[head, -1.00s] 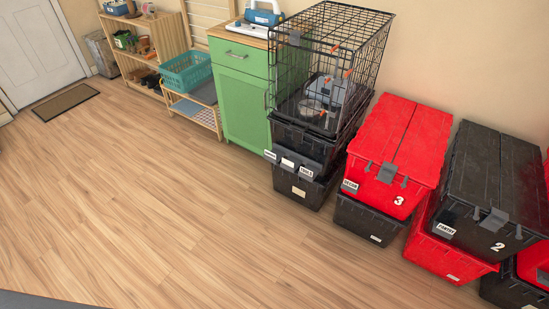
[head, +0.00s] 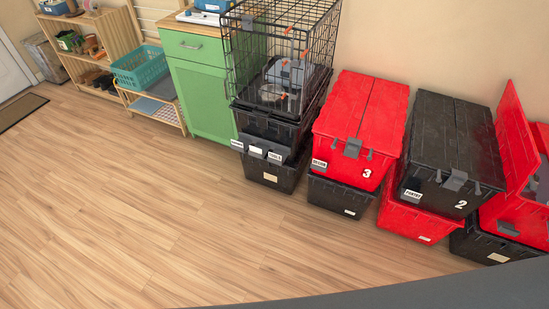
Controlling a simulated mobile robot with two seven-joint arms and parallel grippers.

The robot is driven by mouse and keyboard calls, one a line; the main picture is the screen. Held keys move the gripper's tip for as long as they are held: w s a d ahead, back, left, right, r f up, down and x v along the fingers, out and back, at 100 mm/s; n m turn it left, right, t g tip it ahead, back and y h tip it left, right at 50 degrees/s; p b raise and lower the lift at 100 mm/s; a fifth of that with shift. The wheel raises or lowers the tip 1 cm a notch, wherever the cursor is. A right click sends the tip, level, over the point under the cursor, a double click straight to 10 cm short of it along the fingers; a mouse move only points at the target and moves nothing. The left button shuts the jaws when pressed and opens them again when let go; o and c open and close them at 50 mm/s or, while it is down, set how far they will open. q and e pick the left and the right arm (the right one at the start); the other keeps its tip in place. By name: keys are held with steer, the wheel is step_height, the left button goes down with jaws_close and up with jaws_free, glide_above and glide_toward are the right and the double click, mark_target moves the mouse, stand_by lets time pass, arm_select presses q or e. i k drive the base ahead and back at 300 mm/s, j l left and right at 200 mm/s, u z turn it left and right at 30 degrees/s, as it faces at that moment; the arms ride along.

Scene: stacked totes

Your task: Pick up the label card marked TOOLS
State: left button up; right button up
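Several small white label cards sit in a row on a grey holder at the front of the black tote stack under the wire crate. The rightmost card (head: 275,157) seems to read TOOLS, though its print is very small. The middle card (head: 256,150) and the left card (head: 237,144) are too small to read surely. Neither of my grippers is in view.
The wire crate (head: 282,60) stands on the black totes (head: 270,175). A green cabinet (head: 200,95) is to their left. Red tote 3 (head: 350,120) and black tote 2 (head: 440,150) stand to the right on other totes. The wood floor (head: 150,220) in front is clear.

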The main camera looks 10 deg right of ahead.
mark_target(273, 156)
steer(key=i+l+z, duration=0.1)
steer(key=i, duration=0.35)
steer(key=i+l+z, duration=0.1)
steer(key=i+l, duration=0.2)
steer(key=i+l+z, duration=0.15)
steer(key=i, duration=0.4)
